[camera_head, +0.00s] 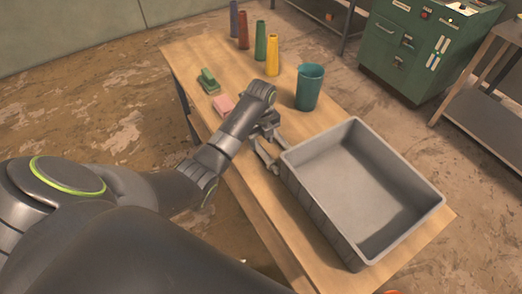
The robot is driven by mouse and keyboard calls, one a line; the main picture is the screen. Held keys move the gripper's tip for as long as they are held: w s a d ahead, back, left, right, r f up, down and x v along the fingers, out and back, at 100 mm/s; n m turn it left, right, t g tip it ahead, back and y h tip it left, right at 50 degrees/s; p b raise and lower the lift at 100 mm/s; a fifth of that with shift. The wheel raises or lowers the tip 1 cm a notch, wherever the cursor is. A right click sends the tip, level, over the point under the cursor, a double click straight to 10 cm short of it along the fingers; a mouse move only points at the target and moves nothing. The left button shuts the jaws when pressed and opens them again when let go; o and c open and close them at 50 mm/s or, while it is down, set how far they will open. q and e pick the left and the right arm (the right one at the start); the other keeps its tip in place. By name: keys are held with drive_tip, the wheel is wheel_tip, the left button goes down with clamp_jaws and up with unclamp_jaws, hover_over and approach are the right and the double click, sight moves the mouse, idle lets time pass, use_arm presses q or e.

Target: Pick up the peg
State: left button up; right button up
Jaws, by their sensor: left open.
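Several tall tapered pieces stand upright in a row at the far end of the table: a blue one (234,18), a red one (243,31), a green one (260,41) and a yellow one (272,55). They look like pegs, but I cannot tell which one the task means. My left gripper (270,152) is open beside the grey bin's near left corner, low over the table. It is well apart from the row of pieces. Nothing shows between its fingers, though my own arm partly hides that area. My right gripper is not in view.
A large empty grey bin (352,126) fills the right part of the wooden table (190,58). A teal cup (309,88) stands behind it. A green item (208,81) and a pink block (223,104) lie near the left edge. A green cabinet (408,50) stands beyond.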

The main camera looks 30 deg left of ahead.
sight(261, 149)
use_arm(q)
drive_tip(key=shift+w+a+f+p, duration=0.1)
drive_tip(key=shift+f+p, duration=0.1)
drive_tip(key=shift+f, duration=1.05)
drive_tip(key=shift+w+a+f+p, duration=0.1)
drive_tip(key=shift+f+p, duration=0.05)
drive_tip(key=shift+f, duration=1.1)
drive_tip(key=shift+c, duration=0.2)
clamp_jaws()
